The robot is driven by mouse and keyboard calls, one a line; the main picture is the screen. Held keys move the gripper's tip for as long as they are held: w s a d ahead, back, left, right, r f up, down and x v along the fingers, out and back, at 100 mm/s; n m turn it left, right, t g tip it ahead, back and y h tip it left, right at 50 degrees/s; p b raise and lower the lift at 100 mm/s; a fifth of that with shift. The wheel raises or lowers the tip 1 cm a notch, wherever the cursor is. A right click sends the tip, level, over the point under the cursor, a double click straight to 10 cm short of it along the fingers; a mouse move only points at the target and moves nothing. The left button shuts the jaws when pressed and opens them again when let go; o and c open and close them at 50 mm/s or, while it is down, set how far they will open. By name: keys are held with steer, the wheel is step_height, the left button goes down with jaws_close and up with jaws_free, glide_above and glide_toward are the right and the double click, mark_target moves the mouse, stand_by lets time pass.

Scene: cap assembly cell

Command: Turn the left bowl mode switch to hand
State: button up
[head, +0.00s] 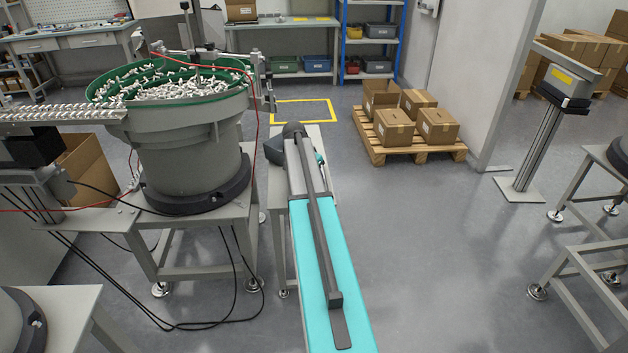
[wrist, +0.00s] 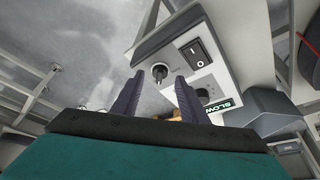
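A light grey control box (wrist: 222,72) shows tilted in the wrist view. The left feeder bowl (head: 121,84), green-lined and full of small parts, stands at left in the head view.
The bowl's grey stand (head: 205,226) has cables hanging below it. A dark bin-like part (wrist: 255,106) lies right of the control box. A pallet (head: 408,151) with cardboard boxes stands farther back.

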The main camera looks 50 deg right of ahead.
steer(key=v, duration=1.2)
steer(key=shift+r+b, duration=0.25)
steer(key=shift+b, duration=0.15)
steer(key=shift+a, duration=0.1)
